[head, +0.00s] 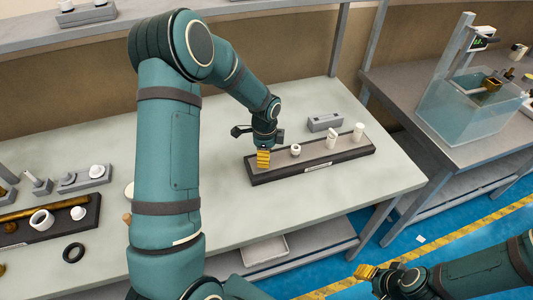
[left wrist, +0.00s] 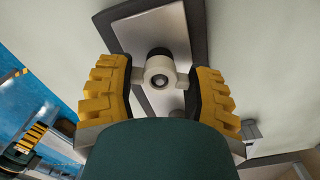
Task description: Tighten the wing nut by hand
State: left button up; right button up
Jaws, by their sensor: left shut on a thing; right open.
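The wing nut (left wrist: 158,72) is white, with a round hub and two side wings, and sits on a stud above a grey plate with a dark border. My left gripper (head: 263,158) points down at the left end of the board (head: 318,161) on the bench and hides the nut in the head view. In the left wrist view its yellow fingers are shut on the nut's two wings, one on each side. My right gripper (head: 368,272) is open and empty, low at the right, over the floor and away from the bench.
Along the board stand a white ring-like part (head: 295,150) and white upright parts (head: 331,141) (head: 358,131). A grey block (head: 325,122) lies behind it. A dark tray (head: 45,236) with a brass rod is at left. A water tank (head: 465,105) stands on the right bench.

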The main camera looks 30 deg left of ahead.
pick_arm(q)
jog(key=shift+m, duration=0.4)
jog(key=m+p, duration=0.1)
jog(key=m, duration=0.1)
jog(key=shift+r+m, duration=0.1)
jog(key=shift+m, duration=0.3)
jog(key=shift+w+m+p, duration=0.1)
jog(key=shift+m+p, duration=0.3)
jog(key=shift+m, duration=0.6)
jog(key=m+p, duration=0.2)
jog(key=m, duration=0.1)
jog(key=shift+m, duration=0.8)
